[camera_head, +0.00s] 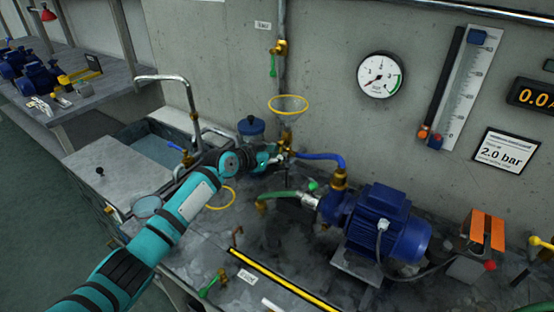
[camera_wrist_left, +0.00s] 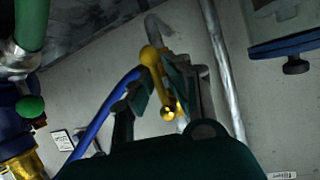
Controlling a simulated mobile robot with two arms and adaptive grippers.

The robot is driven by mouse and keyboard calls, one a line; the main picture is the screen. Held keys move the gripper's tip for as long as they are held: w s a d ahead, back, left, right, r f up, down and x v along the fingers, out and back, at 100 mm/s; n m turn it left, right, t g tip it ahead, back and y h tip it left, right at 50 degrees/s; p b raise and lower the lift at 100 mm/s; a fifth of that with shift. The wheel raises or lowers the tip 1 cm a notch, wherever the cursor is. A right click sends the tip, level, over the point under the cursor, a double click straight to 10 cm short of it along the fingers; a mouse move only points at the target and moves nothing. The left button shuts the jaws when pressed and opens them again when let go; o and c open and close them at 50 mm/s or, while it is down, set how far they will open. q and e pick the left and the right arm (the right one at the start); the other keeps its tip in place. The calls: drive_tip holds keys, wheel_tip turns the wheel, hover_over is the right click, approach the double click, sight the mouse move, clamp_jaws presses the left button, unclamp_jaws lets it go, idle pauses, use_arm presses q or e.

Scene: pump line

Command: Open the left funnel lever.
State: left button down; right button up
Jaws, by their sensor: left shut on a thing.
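My left gripper (camera_head: 275,155) is at the brass fittings under the yellow-rimmed funnel (camera_head: 289,105), in the middle of the head view. In the left wrist view my left gripper (camera_wrist_left: 160,95) has its dark fingers on either side of a yellow lever (camera_wrist_left: 153,62) with a round brass end. It is shut on this lever. In the head view the fingers and fittings hide most of the lever, and I cannot tell its exact angle there. My right gripper is in neither view.
A blue hose (camera_head: 320,156) runs from beside the gripper to the blue pump (camera_head: 388,222). A steel pipe (camera_wrist_left: 222,70) passes close to the fingers. A sink (camera_head: 150,150) lies to the left. A yellow-edged strip (camera_head: 280,279) crosses the bench front.

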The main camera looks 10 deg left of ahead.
use_arm(q)
drive_tip(key=shift+r+n+b, duration=0.1)
drive_tip(key=shift+n+b, duration=0.2)
idle(0.4)
drive_tip(key=c, duration=1.4)
unclamp_jaws()
drive_tip(key=shift+s+d, duration=0.1)
drive_tip(key=shift+s, duration=0.05)
drive_tip(key=v, duration=1.2)
